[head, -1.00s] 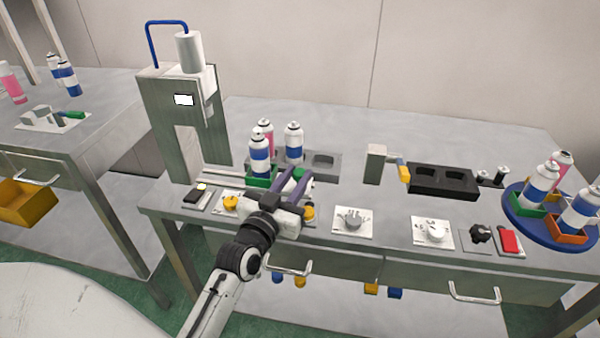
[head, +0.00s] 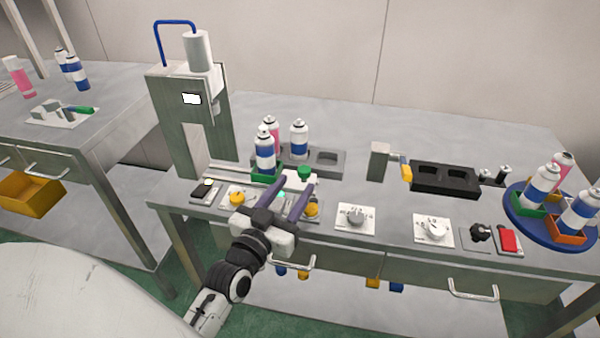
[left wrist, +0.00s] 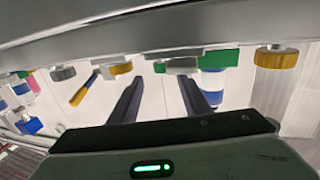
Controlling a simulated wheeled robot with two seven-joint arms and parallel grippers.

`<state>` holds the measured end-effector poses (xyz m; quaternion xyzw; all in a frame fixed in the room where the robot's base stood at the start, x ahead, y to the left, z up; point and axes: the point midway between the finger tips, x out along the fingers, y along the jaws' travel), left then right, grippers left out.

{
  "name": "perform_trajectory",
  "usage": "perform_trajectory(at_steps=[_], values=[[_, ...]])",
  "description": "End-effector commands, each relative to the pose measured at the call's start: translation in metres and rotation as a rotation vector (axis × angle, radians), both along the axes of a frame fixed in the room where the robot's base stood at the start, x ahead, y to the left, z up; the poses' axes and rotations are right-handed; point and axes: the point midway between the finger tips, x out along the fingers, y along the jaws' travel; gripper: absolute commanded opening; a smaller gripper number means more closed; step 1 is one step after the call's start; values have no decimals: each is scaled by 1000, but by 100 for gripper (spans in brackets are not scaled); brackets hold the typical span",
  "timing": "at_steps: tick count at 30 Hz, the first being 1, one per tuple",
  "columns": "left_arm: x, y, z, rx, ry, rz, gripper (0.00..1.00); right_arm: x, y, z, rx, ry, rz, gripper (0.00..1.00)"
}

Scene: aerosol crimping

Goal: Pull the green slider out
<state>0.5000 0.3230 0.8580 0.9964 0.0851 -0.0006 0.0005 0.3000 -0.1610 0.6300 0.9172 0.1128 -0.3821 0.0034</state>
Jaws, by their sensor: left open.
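The green slider block (head: 258,178) sits on the press rail, with a blue-banded white can (head: 265,152) upright at it. A green knob (head: 304,173) stands to its right on a pale plate. My left gripper (head: 296,184) is open, its two purple fingers spread in front of the knob, nothing visibly held. In the left wrist view, which looks upside down, a green block (left wrist: 219,60) with a can and a smaller green piece (left wrist: 160,67) show beyond the fingers. Contact cannot be told. My right gripper is not in view.
The press (head: 188,120) stands left of the rail. Yellow knobs (head: 236,198) and a switch panel (head: 355,218) line the table's front edge. A grey holder (head: 328,160) is behind; a blue turntable (head: 520,222) with cans is at the right.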

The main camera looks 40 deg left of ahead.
Motion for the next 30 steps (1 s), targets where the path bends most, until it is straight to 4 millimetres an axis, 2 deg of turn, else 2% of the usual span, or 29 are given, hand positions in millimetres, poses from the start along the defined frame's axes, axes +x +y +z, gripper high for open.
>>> perform_trajectory(at_steps=[3,10,30], values=[[-23,-4,2,0,3,-1,43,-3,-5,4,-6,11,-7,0],[-47,-9,1,0,0,-1,43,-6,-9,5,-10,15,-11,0],[-49,-9,0,0,0,-1,43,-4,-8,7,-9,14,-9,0]])
